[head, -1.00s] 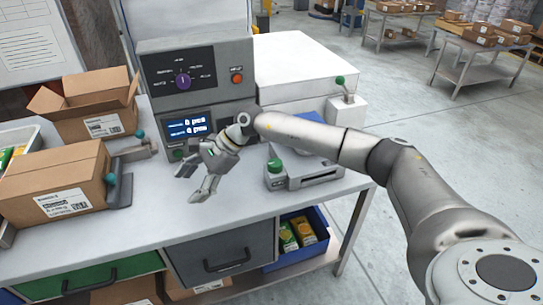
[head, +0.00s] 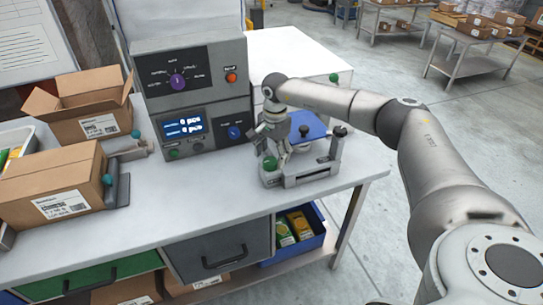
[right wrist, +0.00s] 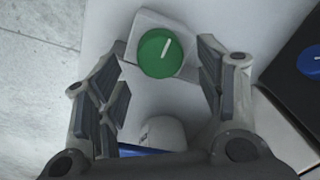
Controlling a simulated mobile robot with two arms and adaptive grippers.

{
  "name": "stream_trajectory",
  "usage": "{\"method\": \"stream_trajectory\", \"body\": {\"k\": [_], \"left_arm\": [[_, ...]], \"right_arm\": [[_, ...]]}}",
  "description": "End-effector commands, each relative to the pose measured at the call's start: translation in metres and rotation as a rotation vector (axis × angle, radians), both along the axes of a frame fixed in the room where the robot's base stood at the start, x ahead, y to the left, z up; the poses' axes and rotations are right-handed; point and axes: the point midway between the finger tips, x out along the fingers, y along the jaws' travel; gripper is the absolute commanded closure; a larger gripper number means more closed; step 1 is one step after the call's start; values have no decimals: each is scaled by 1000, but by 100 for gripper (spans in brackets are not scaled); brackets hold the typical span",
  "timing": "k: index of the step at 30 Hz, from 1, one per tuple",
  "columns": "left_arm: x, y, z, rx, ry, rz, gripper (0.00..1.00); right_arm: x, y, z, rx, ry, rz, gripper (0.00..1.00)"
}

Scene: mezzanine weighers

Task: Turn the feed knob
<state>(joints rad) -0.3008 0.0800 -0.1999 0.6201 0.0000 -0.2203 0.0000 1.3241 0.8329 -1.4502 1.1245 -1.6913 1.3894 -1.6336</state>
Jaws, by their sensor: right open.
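A green knob (head: 270,165) with a white line sits on the front left of a small weighing device on the bench. In the right wrist view the green knob (right wrist: 160,52) lies between the spread fingers of my right gripper (right wrist: 158,68), with gaps on both sides. My right gripper (head: 269,147) is open and empty, pointing down just above or beside this knob; contact cannot be told. A purple knob (head: 177,82) and a blue knob (head: 234,132) are on the grey control panel. I cannot read which knob is labelled feed. My left gripper is out of view.
The grey control box (head: 215,105) with a lit display stands just left of my right gripper. Cardboard boxes (head: 50,185) fill the bench's left side. A black-topped post (head: 339,132) rises right of the gripper. The bench front middle is clear.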

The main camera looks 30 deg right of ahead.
Motion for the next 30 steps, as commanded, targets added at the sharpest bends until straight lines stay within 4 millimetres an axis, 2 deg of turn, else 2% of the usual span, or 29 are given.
{"method": "stream_trajectory", "body": {"k": [6, 16, 27, 30], "left_arm": [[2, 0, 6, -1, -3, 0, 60], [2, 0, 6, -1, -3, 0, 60], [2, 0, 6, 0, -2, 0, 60], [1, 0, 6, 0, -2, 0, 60]], "right_arm": [[1, 1, -22, 1, 0, 0, 37], [2, 1, -26, 1, -1, 0, 37], [2, 1, -25, 1, -1, 0, 83], [2, 1, -25, 1, -1, -3, 83]]}}
